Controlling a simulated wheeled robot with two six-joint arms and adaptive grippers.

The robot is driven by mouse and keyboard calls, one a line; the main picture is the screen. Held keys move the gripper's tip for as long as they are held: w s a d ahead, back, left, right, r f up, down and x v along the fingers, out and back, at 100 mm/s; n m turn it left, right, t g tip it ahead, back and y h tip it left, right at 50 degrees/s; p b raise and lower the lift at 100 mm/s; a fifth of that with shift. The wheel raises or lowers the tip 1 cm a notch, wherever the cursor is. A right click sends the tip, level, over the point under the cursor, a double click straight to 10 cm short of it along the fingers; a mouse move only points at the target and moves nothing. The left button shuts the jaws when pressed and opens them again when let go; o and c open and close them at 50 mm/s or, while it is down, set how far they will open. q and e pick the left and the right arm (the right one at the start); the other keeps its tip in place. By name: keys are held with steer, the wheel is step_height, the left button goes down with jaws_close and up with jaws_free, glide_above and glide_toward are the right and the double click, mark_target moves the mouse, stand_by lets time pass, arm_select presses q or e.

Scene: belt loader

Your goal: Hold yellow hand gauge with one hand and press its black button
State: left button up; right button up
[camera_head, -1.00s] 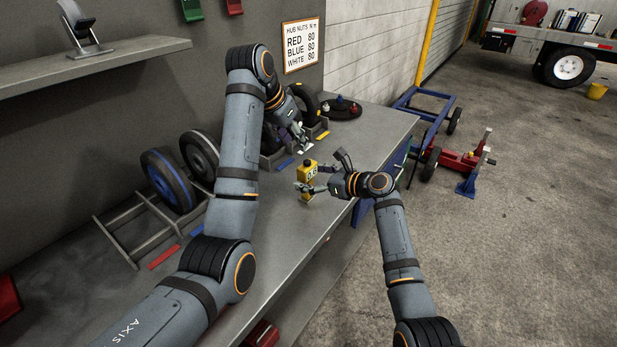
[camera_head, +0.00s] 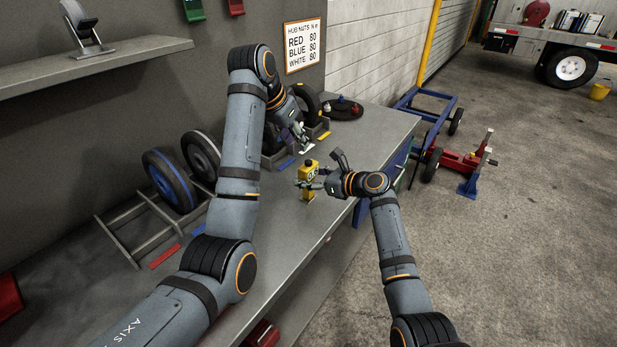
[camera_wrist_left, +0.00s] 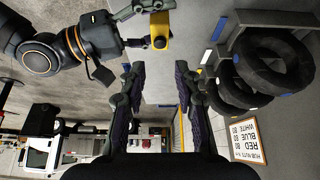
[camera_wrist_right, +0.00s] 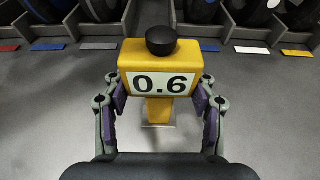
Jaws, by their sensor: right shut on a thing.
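The yellow hand gauge (camera_head: 307,174) is upright over the grey bench. Its white display reads 0.6 in the right wrist view (camera_wrist_right: 158,84), and its round black button (camera_wrist_right: 161,41) is on top. My left gripper (camera_head: 302,137) is beyond the gauge, above the bench. In the left wrist view its fingers (camera_wrist_left: 160,75) are apart with nothing between them. The gauge (camera_wrist_left: 161,24) is past their tips there, with the button (camera_wrist_left: 159,43) showing.
The bench (camera_head: 262,262) has a rack with wheels (camera_head: 168,182) at left and holders with more tyres (camera_head: 306,104) behind my left gripper. A round dark tray with coloured nuts (camera_head: 343,109) is at the back. A HUB NUTS sign (camera_head: 302,47) hangs on the wall.

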arm_select(q)
jaws_close()
stand_by(1.1)
